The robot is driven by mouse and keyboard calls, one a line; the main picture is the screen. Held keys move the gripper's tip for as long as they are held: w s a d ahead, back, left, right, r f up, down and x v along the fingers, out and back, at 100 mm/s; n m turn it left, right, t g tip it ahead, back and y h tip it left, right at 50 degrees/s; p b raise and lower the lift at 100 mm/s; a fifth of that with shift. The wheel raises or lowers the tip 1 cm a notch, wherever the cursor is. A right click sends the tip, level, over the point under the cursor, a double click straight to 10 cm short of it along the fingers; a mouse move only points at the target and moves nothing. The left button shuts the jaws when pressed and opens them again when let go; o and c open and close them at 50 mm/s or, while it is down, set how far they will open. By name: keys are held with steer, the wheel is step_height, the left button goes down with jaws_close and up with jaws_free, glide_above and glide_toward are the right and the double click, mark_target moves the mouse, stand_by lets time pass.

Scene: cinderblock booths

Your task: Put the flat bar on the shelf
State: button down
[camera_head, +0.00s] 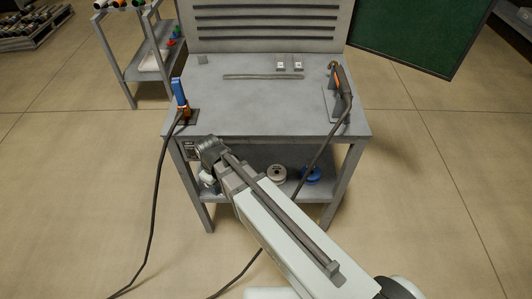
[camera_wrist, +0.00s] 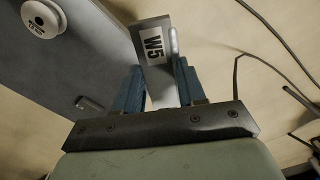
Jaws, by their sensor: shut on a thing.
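My gripper (camera_wrist: 155,85) shows in the wrist view with blue fingers shut on a grey metal piece, taken as the flat bar (camera_wrist: 139,26). Its near face has a white label reading W5, and it stands out past the fingertips. In the head view my arm reaches to the front left of the table, and my gripper (camera_head: 208,184) is low there, partly hidden by my wrist. The held piece is hard to make out in that view. The shelf (camera_head: 240,188) is the lower board under the tabletop; it also seems to fill the left of the wrist view (camera_wrist: 75,65).
The tabletop (camera_head: 250,105) above holds a long thin strip (camera_head: 263,77), a blue-handled tool (camera_head: 180,95) and a torch (camera_head: 341,85). Cables hang beside the table legs.

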steer(key=w+d+f, duration=0.3)
steer(key=d+f, duration=0.1)
steer(key=f, duration=0.2)
steer(key=n, duration=0.6)
glide_above(272, 161)
step_height(272, 161, down, 13)
steer(key=shift+s, duration=0.15)
steer(key=shift+f, duration=2.45)
steer(key=shift+f, duration=0.1)
steer(key=c, duration=0.6)
jaws_free()
steer(key=shift+c, duration=0.2)
steer(key=shift+r, duration=2.85)
